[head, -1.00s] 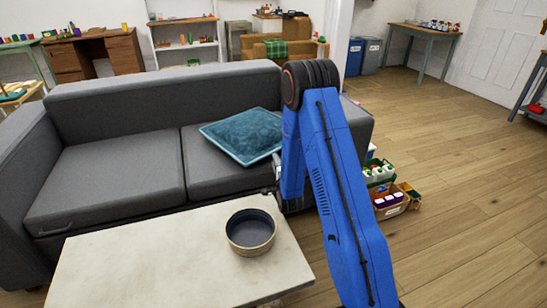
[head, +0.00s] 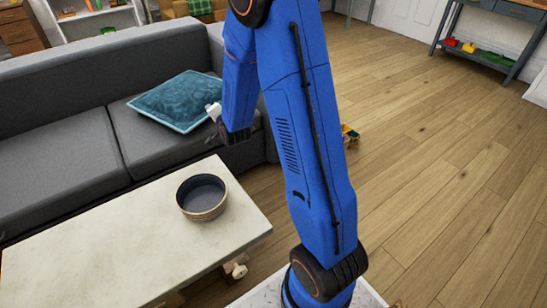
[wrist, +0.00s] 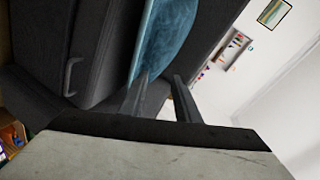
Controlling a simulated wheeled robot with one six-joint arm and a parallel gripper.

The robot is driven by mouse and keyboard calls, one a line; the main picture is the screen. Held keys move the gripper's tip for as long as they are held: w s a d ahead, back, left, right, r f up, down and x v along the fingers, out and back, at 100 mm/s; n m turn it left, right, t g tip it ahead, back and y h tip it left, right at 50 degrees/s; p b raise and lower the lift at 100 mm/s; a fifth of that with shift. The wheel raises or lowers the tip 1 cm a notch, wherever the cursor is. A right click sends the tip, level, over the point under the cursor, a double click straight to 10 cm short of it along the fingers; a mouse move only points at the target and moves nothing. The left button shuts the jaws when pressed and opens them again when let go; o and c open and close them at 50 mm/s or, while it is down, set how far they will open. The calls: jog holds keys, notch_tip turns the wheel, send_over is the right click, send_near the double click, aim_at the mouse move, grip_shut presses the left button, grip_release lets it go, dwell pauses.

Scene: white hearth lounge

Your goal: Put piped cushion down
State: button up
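The teal piped cushion (head: 178,100) lies on the right seat of the grey sofa (head: 70,130), near the backrest. In the wrist view the cushion (wrist: 170,35) fills the space just beyond the fingertips. My gripper (head: 212,117) is at the cushion's right front side, low over the seat. In the wrist view my gripper's two fingers (wrist: 160,82) stand apart, with a gap showing dark sofa fabric between them. I cannot tell whether a fingertip touches the cushion.
A pale coffee table (head: 100,240) stands in front of the sofa with a dark round bowl (head: 202,197) on it. Small items (head: 350,137) show on the floor behind my arm. The wooden floor to the right is open, up to a grey workbench (head: 490,38).

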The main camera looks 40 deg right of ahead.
jog(key=s+a+r+n+g+y, duration=0.1)
jog(key=s+r+n+g, duration=0.25)
jog(key=s+r, duration=0.45)
jog(key=s+a+r+n+g, duration=0.2)
jog(key=s+r+n, duration=0.25)
jog(key=s, duration=0.75)
jog(key=s+r+n+g, duration=0.1)
jog(key=s+n+g, duration=0.1)
jog(key=s, duration=1.2)
jog(key=s+r+n+g, duration=0.1)
jog(key=s+n, duration=0.3)
jog(key=s, duration=0.9)
jog(key=shift+s+a+r+n+g, duration=0.2)
jog(key=shift+s+r+n+g, duration=0.15)
jog(key=shift+g, duration=0.3)
